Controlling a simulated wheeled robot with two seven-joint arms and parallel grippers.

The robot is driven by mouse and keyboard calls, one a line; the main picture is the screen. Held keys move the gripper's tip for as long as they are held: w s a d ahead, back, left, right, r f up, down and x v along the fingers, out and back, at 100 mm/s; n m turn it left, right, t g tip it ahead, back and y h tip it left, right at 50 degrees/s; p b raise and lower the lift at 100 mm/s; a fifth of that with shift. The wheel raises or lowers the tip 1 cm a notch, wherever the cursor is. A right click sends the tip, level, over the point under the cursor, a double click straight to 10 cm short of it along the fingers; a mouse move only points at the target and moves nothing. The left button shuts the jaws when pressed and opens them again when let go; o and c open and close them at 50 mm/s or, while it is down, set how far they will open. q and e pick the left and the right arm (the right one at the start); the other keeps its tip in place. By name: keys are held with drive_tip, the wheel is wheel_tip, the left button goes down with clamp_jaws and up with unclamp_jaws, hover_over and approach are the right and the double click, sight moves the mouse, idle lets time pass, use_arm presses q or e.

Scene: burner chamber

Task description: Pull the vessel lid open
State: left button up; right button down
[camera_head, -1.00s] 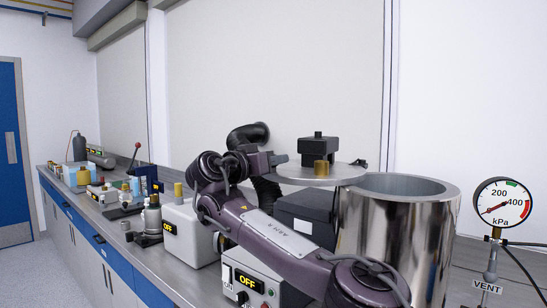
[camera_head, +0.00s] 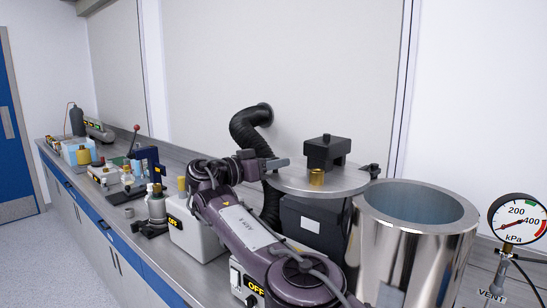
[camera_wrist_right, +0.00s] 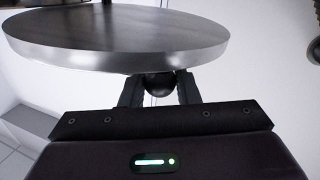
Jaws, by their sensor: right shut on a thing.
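The vessel (camera_head: 420,235) is a shiny steel cylinder at the right of the head view, with its mouth uncovered and its inside showing. The vessel lid (camera_head: 345,184) is a flat, level steel disc with a black block and a brass fitting on top. It stands out to the left of the mouth, near the hinge at the back left of the rim. My right gripper (camera_head: 272,163) is at the lid's left edge. In the right wrist view my gripper (camera_wrist_right: 159,88) is shut on a dark round knob (camera_wrist_right: 157,86) below the lid (camera_wrist_right: 130,38). My left gripper is not in view.
A pressure gauge (camera_head: 518,222) stands right of the vessel. A black hose (camera_head: 247,128) and dark box (camera_head: 310,222) are behind my arm. Boxes marked OFF (camera_head: 190,232) and several small items crowd the bench (camera_head: 150,262) to the left.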

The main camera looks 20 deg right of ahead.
drive_tip(key=shift+f, duration=0.1)
drive_tip(key=c, duration=1.1)
unclamp_jaws()
drive_tip(key=shift+d, duration=0.2)
drive_tip(key=shift+c, duration=0.2)
drive_tip(key=shift+a, duration=0.15)
drive_tip(key=shift+s+a, duration=0.1)
drive_tip(key=shift+a, duration=0.2)
drive_tip(key=b+v, duration=0.1)
drive_tip(key=v, duration=0.6)
drive_tip(key=shift+b, duration=0.3)
